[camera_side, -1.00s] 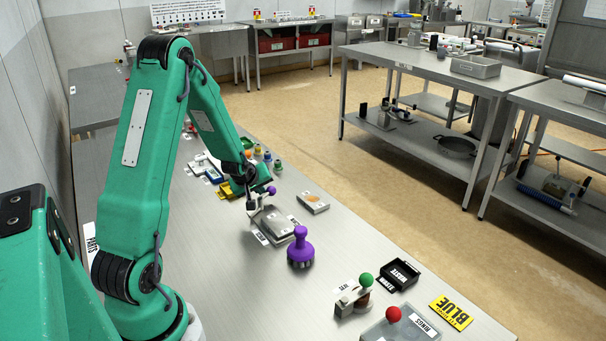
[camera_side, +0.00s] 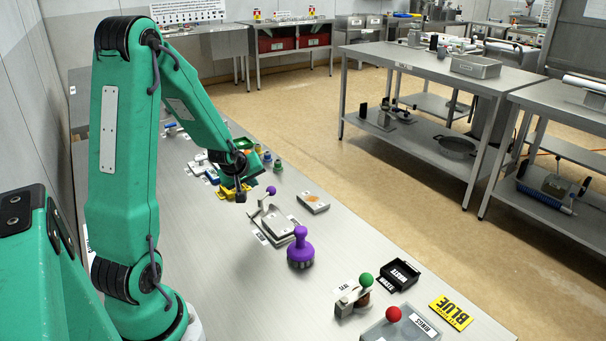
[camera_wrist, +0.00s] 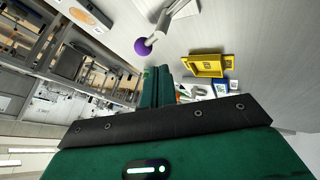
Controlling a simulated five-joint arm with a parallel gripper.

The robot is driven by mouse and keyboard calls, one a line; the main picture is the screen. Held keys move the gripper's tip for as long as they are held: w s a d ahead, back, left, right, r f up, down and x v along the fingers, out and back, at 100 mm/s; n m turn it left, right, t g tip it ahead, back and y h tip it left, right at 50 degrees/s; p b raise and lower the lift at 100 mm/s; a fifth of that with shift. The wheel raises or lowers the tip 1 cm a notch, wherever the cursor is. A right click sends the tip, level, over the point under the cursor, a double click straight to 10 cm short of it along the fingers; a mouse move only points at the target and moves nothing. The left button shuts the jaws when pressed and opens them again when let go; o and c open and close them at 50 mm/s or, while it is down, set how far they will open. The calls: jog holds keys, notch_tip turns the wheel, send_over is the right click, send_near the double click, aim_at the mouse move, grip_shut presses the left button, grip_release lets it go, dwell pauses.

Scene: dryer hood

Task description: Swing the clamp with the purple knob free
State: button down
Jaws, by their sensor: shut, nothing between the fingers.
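The clamp's purple knob (camera_side: 271,190) tops a pale lever (camera_side: 263,203) that rises at a tilt beside a grey block (camera_side: 278,224) on the bench. In the wrist view the purple knob (camera_wrist: 142,47) and its lever (camera_wrist: 162,24) show at the top centre. My gripper (camera_side: 240,195) is left of the knob in the side view, apart from it and empty. Its shut fingers (camera_wrist: 157,72) show below the knob in the wrist view. Whether the lever still presses on the block cannot be told.
A purple-handled brush-like tool (camera_side: 300,248) stands in front of the clamp. A yellow tray (camera_wrist: 207,66) lies near my gripper. A flat grey piece (camera_side: 313,203) lies to the right. Green and red knobs (camera_side: 366,280) stand nearer the front. The bench at front left is clear.

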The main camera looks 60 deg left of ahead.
aim_at(271, 188)
jog(key=shift+s+d+r, duration=0.1)
jog(key=shift+r, duration=0.1)
jog(key=c, duration=1.7)
grip_release()
jog(key=o, duration=0.7)
jog(key=shift+w+n, duration=0.2)
jog(key=shift+n, duration=0.1)
jog(key=w+n, duration=0.1)
jog(key=n, duration=0.1)
jog(key=w+n+g+h, duration=0.1)
jog(key=n, duration=0.1)
jog(key=w+n+g+h, duration=0.1)
jog(key=n, duration=0.1)
jog(key=shift+w+a+r, duration=0.1)
jog(key=shift+w+a, duration=0.1)
jog(key=shift+a, duration=0.2)
jog(key=n, duration=0.1)
jog(key=w+n+g, duration=0.1)
jog(key=n+h, duration=0.1)
jog(key=n, duration=0.1)
jog(key=shift+w+r, duration=0.25)
jog(key=shift+r, duration=0.1)
jog(key=n, duration=0.1)
jog(key=n+g, duration=0.1)
jog(key=r+n, duration=0.1)
jog(key=shift+w+d+n+g+h, duration=0.25)
jog(key=shift+w+n+g+h, duration=0.05)
jog(key=shift+w+h, duration=0.1)
jog(key=shift+f, duration=0.1)
